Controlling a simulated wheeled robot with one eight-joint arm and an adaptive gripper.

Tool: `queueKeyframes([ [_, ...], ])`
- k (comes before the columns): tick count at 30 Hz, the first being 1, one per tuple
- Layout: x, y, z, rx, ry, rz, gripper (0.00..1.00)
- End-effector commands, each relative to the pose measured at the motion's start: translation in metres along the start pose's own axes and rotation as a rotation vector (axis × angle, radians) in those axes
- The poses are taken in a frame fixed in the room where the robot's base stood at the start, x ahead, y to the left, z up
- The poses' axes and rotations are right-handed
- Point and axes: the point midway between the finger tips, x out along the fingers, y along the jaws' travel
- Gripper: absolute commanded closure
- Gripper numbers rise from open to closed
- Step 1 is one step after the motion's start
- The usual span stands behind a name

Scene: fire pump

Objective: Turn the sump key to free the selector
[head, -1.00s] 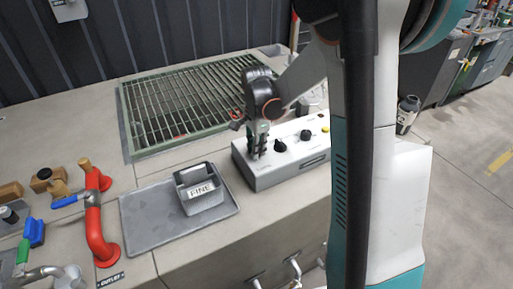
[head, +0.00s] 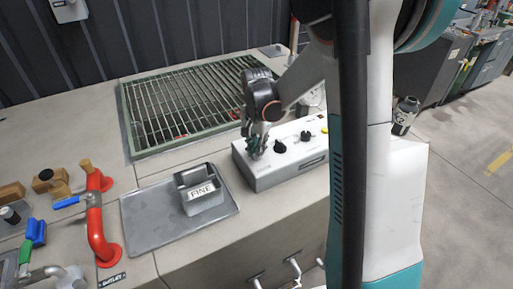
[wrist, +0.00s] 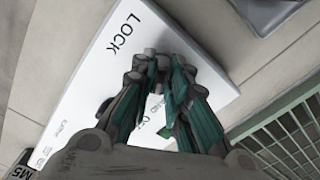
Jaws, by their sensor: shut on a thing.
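The white control box (head: 290,172) stands on the bench in the head view, and its panel (wrist: 85,75) fills the left of the wrist view. My gripper (head: 256,152) points down at the left end of this panel. In the wrist view my gripper (wrist: 160,58) has its fingertips drawn together beside the printed word LOCK (wrist: 126,35). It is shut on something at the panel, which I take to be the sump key. The fingers hide the key, so its angle cannot be seen.
Two black knobs (head: 280,146) and a yellow button (head: 325,130) are to the right on the panel. A green grate (head: 185,105) lies behind. A grey tray (head: 150,226) with a bin marked FINE (head: 203,198) and a red pipe (head: 97,225) are to the left.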

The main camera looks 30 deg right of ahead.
Motion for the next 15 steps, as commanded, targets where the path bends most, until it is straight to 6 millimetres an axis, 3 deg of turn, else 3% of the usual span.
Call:
queueKeyframes([
  [15,-0.0003,-0.0003,0.0,-0.491,0.0,0.0,1.0],
])
